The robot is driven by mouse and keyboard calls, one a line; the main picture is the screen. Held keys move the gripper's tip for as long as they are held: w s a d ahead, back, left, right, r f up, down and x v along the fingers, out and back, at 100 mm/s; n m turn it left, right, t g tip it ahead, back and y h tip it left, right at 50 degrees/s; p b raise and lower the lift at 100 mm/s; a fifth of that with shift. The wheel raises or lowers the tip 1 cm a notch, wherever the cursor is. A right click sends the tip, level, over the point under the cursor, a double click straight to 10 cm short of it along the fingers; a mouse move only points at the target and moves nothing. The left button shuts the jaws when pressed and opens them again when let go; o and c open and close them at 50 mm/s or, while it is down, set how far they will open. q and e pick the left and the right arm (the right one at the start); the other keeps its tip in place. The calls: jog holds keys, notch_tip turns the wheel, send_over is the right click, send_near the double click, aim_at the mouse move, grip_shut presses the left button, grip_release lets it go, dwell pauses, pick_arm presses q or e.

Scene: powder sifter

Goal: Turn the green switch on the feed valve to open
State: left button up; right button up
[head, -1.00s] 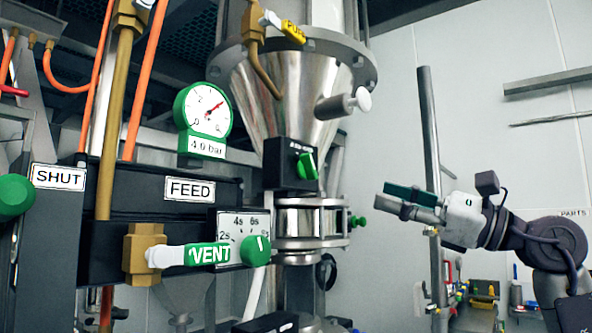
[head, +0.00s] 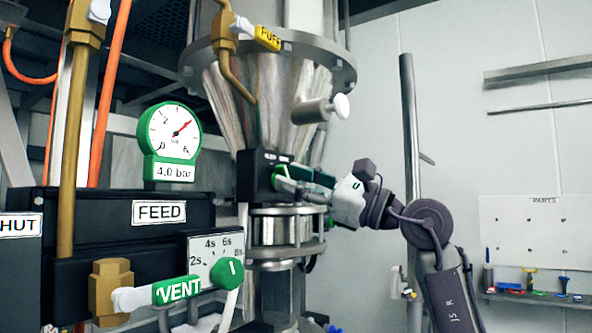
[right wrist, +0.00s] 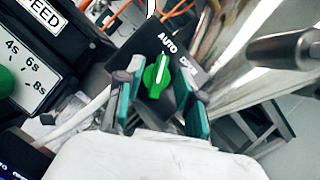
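The green switch (right wrist: 156,75) sits on a black box (right wrist: 128,46) with white lettering; "AUTO" is readable and a second word is partly hidden. The white line on the switch points up in the right wrist view, towards the end of "AUTO". In the head view the black box (head: 255,177) is fixed at the front of the metal cone, and the switch is mostly hidden by my right gripper (head: 285,178). In the right wrist view my right gripper (right wrist: 157,92) is open, one finger on each side of the switch, with visible gaps. My left gripper is not in view.
Left of the cone are a FEED panel (head: 159,213), a pressure gauge (head: 173,134), a VENT lever (head: 176,290) and a dial with a green knob (head: 228,273). A side port (head: 318,110) sticks out above my right gripper. A grey post (head: 410,180) stands to the right.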

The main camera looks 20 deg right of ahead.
jog(key=shift+w+a, duration=0.1)
jog(key=shift+a, duration=0.05)
grip_shut()
